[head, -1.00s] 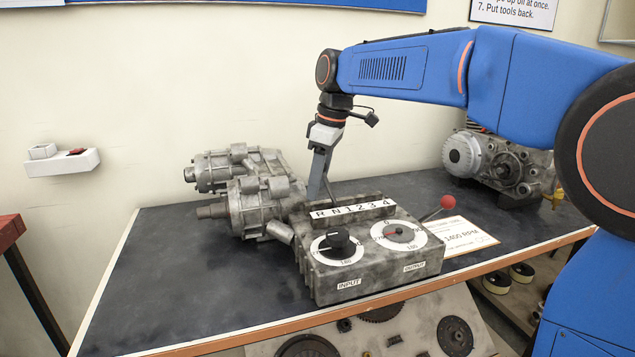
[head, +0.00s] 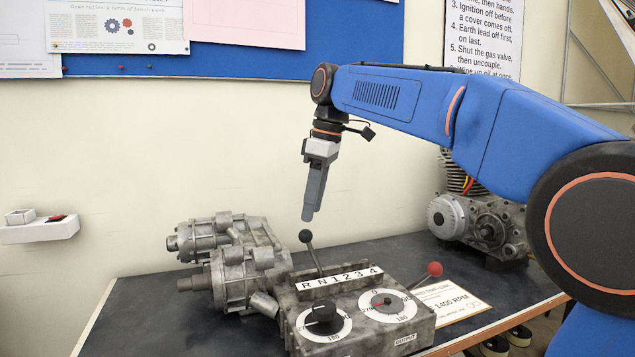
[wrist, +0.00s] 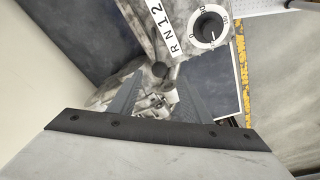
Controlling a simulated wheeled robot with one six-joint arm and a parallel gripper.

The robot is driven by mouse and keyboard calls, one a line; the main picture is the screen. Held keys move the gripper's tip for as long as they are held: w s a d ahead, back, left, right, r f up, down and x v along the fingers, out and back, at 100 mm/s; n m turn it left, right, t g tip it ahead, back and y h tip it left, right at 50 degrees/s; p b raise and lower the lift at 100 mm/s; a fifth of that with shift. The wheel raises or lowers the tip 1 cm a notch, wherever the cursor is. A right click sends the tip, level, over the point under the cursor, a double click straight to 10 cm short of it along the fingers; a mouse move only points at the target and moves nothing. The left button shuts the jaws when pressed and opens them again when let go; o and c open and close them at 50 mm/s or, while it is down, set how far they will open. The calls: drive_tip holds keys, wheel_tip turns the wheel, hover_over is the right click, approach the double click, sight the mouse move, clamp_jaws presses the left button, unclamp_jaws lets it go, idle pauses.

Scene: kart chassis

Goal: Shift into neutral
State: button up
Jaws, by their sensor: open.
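The gear lever (head: 313,258) has a black ball knob (head: 305,237) on a thin metal rod. It rises behind the white R N 1 2 3 4 strip (head: 340,279) on the grey gearbox control box (head: 420,325). Its rod meets the strip near N and 1, leaning left; I cannot tell exactly which mark it sits at. My gripper (head: 308,214) points down just above the knob, apart from it in the head view, empty.
The box carries a black INPUT dial (head: 323,318) and an OUTPUT dial (head: 385,305). A red-knobbed lever (head: 433,270) stands at its right, by a 1400 RPM card (head: 450,300). Grey gearbox housings (head: 235,260) lie left; an engine (head: 480,222) stands at right.

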drive_tip(key=shift+v, duration=2.6)
drive_tip(key=s+d+f+m+t, duration=0.1)
drive_tip(key=s+d+f+m, duration=0.3)
drive_tip(key=s+d+f, duration=0.3)
drive_tip(key=s+d+f+m+t+h, duration=0.1)
drive_tip(key=s+d+f+m, duration=0.4)
drive_tip(key=s+f, duration=0.8)
drive_tip(key=s+d+f+m+t+h, duration=0.1)
drive_tip(key=s+d+f+m, duration=0.4)
drive_tip(key=s+d+f, duration=0.5)
wheel_tip(320, 180, down, 5)
drive_tip(key=shift+d+f+t, duration=0.15)
drive_tip(key=shift+d+t, duration=0.05)
drive_tip(key=shift+t, duration=0.2)
